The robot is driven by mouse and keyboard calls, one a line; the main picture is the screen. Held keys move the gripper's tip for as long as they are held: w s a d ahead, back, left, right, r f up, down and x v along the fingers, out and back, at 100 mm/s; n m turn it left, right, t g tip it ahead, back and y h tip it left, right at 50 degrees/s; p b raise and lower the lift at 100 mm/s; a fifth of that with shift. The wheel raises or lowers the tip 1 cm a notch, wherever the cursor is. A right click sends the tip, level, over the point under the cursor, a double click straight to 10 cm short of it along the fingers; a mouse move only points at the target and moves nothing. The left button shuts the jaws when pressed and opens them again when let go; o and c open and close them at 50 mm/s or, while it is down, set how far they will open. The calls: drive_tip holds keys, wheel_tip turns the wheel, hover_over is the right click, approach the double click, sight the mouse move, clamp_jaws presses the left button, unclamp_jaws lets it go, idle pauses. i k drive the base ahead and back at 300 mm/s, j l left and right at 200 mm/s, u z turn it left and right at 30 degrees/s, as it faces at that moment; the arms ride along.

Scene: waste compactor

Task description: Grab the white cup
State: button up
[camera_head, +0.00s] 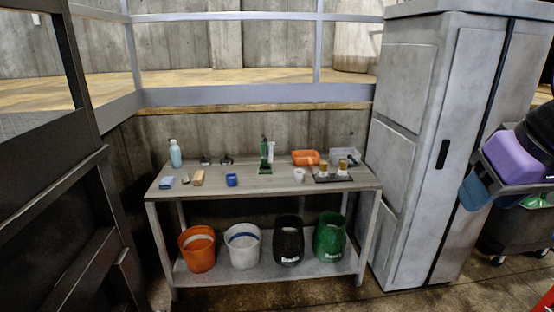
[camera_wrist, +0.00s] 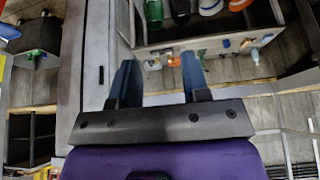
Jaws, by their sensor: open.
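The white cup (camera_head: 299,175) stands on the grey table (camera_head: 215,187), right of its middle, near the front edge and left of a dark tray. My gripper (camera_head: 468,196) is at the far right of the head view, beside the grey cabinet and well apart from the cup. In the wrist view my gripper (camera_wrist: 158,70) has its two blue fingers spread, with nothing held between them. The table shows upside down beyond the fingers; I cannot pick out the white cup there for certain.
Several buckets stand on the lower shelf (camera_head: 268,268). The tall cabinet (camera_head: 430,150) stands right of the table. Dark railing (camera_head: 80,160) is at left.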

sight(299, 176)
drive_tip(key=i+l, duration=0.1)
drive_tip(key=i, duration=2.1)
drive_tip(key=j+u, duration=0.05)
drive_tip(key=j, duration=0.05)
